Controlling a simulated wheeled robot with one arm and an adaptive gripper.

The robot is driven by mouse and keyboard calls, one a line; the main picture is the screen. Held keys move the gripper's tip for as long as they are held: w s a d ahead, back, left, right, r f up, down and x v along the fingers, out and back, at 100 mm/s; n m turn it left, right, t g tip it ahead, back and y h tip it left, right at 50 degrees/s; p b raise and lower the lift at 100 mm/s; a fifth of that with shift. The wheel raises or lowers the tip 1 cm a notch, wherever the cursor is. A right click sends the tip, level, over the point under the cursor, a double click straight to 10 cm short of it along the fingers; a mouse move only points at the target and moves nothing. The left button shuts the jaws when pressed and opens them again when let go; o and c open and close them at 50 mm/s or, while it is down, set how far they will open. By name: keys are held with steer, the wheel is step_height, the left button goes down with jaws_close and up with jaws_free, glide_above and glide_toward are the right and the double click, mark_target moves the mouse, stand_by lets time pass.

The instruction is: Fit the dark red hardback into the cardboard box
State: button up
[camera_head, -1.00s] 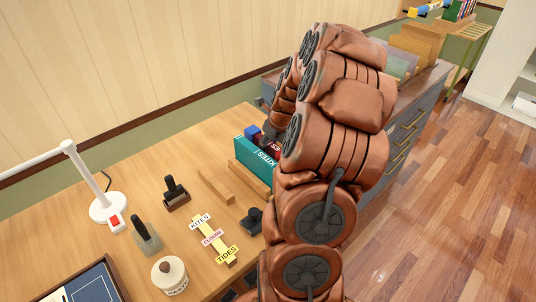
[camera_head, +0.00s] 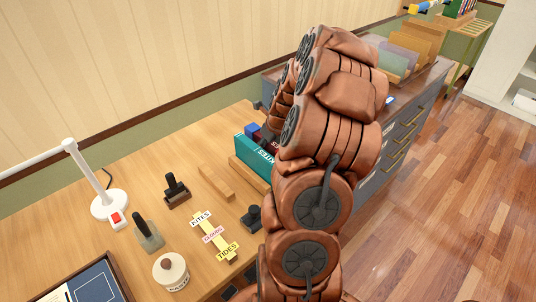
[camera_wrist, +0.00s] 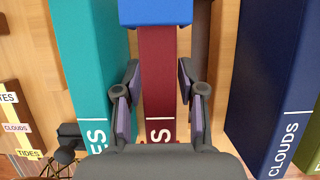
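The dark red hardback (camera_wrist: 158,85) stands spine toward the wrist camera, between my gripper's fingers, with a letter S at the lower end. A sliver of it (camera_head: 270,144) shows beside my arm in the head view. My gripper (camera_wrist: 159,70) has its fingers spread, one on each side of the book, with narrow gaps visible. My arm hides the gripper in the head view. A blue block (camera_wrist: 155,12) covers the book's far end; it also shows in the head view (camera_head: 252,130). I cannot make out the cardboard box in either view.
A teal book (camera_wrist: 88,75) stands left of the red one, and a navy CLOUDS book (camera_wrist: 278,85) to the right. On the desk are wooden strips (camera_head: 216,182), label cards (camera_head: 213,235), stamps (camera_head: 176,190), a jar (camera_head: 171,271) and a lamp base (camera_head: 109,205).

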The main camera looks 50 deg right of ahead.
steer(key=shift+f, duration=0.1)
stand_by(0.3)
jaws_close()
